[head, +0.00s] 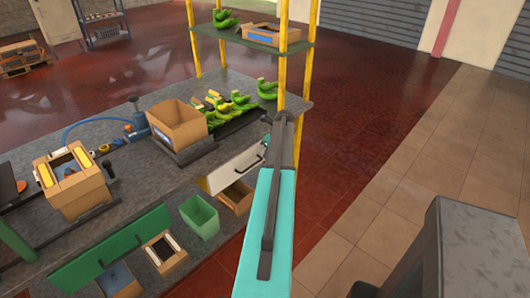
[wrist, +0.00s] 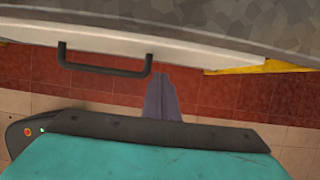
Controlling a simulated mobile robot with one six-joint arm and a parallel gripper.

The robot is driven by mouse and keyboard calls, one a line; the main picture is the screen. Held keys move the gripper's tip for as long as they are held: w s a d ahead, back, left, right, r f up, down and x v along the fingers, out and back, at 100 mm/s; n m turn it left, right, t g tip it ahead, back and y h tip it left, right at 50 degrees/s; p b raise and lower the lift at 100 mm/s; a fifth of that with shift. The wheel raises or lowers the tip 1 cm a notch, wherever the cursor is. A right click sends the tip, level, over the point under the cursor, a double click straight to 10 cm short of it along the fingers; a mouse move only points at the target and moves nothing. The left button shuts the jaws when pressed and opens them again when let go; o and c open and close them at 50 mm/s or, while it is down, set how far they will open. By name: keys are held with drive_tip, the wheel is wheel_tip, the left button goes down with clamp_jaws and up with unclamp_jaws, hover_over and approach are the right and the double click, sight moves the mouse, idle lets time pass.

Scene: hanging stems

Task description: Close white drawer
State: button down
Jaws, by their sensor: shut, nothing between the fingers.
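The white drawer (head: 232,172) is under the right end of the grey workbench, with a dark bar handle on its front. In the wrist view, the white drawer front (wrist: 200,52) runs along the bench edge, and its handle (wrist: 105,71) is at upper left. No open gap shows behind the front, but I cannot tell whether it is flush. My gripper (wrist: 161,80) is shut and empty, just below and right of the handle's right end, apparently apart from it.
The workbench (head: 75,120) carries a cardboard box (head: 177,124) and green and yellow banana bunches. A green drawer front (head: 115,250), a green bin (head: 200,217) and an open brown box (head: 236,197) are along its front. Yellow posts stand behind my arm.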

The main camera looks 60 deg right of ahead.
drive_tip(key=s+b+v, duration=0.1)
drive_tip(key=b+v, duration=0.1)
drive_tip(key=v, duration=0.8)
drive_tip(key=shift+s+a, duration=0.25)
drive_tip(key=shift+s, duration=0.15)
drive_tip(key=shift+f, duration=0.15)
